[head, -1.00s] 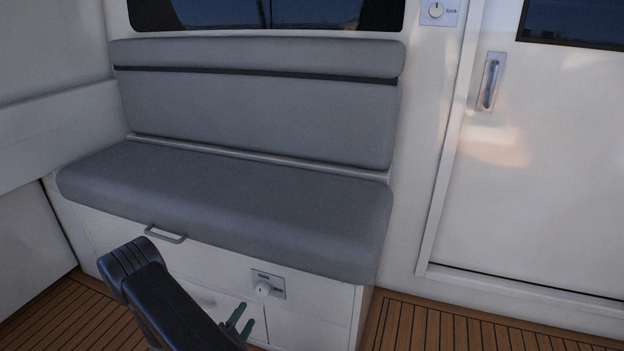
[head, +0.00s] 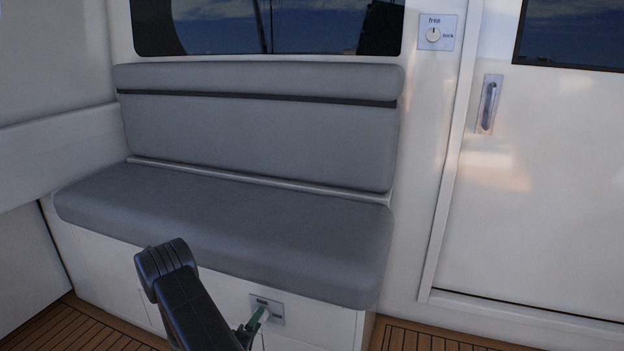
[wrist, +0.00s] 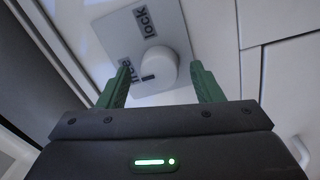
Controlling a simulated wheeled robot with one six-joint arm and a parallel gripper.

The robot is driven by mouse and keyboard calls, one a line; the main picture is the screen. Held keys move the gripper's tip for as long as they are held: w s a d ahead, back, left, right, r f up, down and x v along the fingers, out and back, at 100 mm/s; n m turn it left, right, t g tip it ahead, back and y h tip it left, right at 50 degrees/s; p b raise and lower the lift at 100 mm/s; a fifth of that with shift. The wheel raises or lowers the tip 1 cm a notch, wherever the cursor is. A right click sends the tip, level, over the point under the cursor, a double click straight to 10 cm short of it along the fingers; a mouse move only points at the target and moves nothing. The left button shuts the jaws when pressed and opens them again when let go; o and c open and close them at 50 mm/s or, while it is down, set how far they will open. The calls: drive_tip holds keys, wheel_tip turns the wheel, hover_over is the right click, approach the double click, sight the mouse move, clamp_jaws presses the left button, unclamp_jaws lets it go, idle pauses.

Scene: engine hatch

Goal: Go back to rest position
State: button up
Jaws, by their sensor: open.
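My gripper (head: 252,322) shows green fingers at the bottom of the head view, by the white knob on the bench front. In the wrist view my gripper (wrist: 160,66) is open, with one green finger on each side of the round white knob (wrist: 155,68). I cannot tell whether the fingers touch it. The knob sits on a grey plate (wrist: 112,37) marked "lock", with a second word partly hidden by the left finger. The knob's dark mark is on its near side. In the head view the plate (head: 277,312) is partly covered by the fingers.
The grey cushioned bench (head: 230,215) stands above the plate. A second knob plate (head: 438,32), marked "free" and "lock", is on the wall, left of a white door with a handle (head: 488,103). Wooden floor (head: 420,338) lies at the lower right.

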drive_tip(key=m+p, duration=0.1)
drive_tip(key=m, duration=1.1)
drive_tip(key=shift+m+g+p, duration=0.3)
drive_tip(key=shift+p, duration=0.1)
idle(0.3)
